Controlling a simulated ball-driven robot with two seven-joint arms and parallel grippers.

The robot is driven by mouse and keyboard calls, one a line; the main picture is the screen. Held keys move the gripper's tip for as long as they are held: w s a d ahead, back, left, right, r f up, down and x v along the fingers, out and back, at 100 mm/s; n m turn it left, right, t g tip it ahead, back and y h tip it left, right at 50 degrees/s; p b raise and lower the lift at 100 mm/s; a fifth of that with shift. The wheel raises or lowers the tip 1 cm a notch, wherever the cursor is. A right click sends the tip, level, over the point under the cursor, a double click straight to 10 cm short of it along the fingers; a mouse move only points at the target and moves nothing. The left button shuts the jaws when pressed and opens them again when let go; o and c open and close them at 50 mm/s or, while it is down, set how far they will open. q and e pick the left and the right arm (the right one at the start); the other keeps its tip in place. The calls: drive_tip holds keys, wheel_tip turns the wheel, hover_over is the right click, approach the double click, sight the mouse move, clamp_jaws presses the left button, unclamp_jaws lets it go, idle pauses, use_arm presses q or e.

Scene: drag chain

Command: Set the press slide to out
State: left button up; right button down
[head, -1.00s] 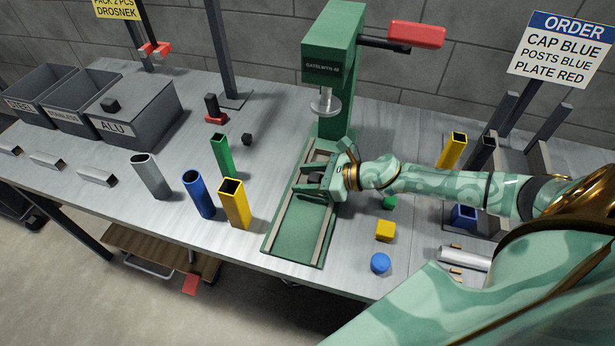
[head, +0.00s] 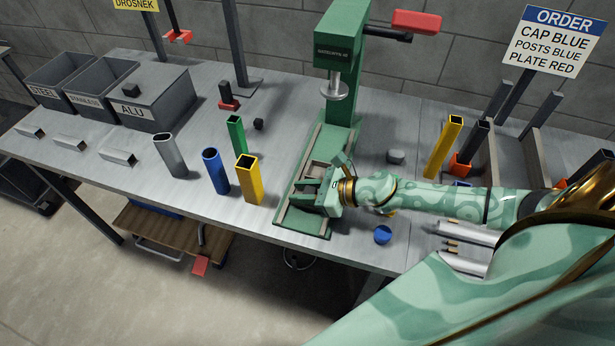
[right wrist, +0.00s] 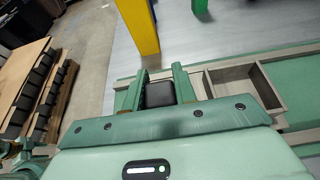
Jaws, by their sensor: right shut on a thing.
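The green press (head: 345,50) stands on the bench with its green bed (head: 303,220) running toward the front edge. The press slide (head: 316,170) is a pale frame with a square pocket, lying on the bed in front of the ram (head: 335,88). In the right wrist view the slide's empty-looking pocket (right wrist: 243,88) is right of the fingers. My right gripper (head: 313,191) is low over the front part of the bed, shut on the slide's black knob (right wrist: 160,93), which shows between its fingers. My left gripper is out of view.
Left of the bed stand yellow (head: 249,180), blue (head: 215,172), green (head: 236,135) and grey (head: 170,155) tubes. A blue round piece (head: 382,235) lies to the right, below my arm. The bench's front edge is close to the bed's end. A red-handled lever (head: 416,22) is above.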

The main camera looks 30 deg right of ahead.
sight(296, 220)
drive_tip(key=s+a+p, duration=0.1)
drive_tip(key=s+a, duration=0.1)
drive_tip(key=a, duration=0.1)
drive_tip(key=shift+s+r+p, duration=0.1)
drive_tip(key=shift+s+p, duration=0.2)
drive_tip(key=shift+s+a, duration=0.4)
drive_tip(key=shift+a, duration=0.15)
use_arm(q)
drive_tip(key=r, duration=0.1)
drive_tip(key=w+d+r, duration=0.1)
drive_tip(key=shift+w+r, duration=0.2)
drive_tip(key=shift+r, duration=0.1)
use_arm(e)
drive_tip(key=shift+s+f, duration=0.1)
drive_tip(key=shift+f, duration=0.1)
drive_tip(key=c, duration=1.1)
unclamp_jaws()
drive_tip(key=shift+a, duration=0.1)
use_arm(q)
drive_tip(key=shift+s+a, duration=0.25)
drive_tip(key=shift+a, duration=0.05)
use_arm(e)
drive_tip(key=shift+r, duration=0.1)
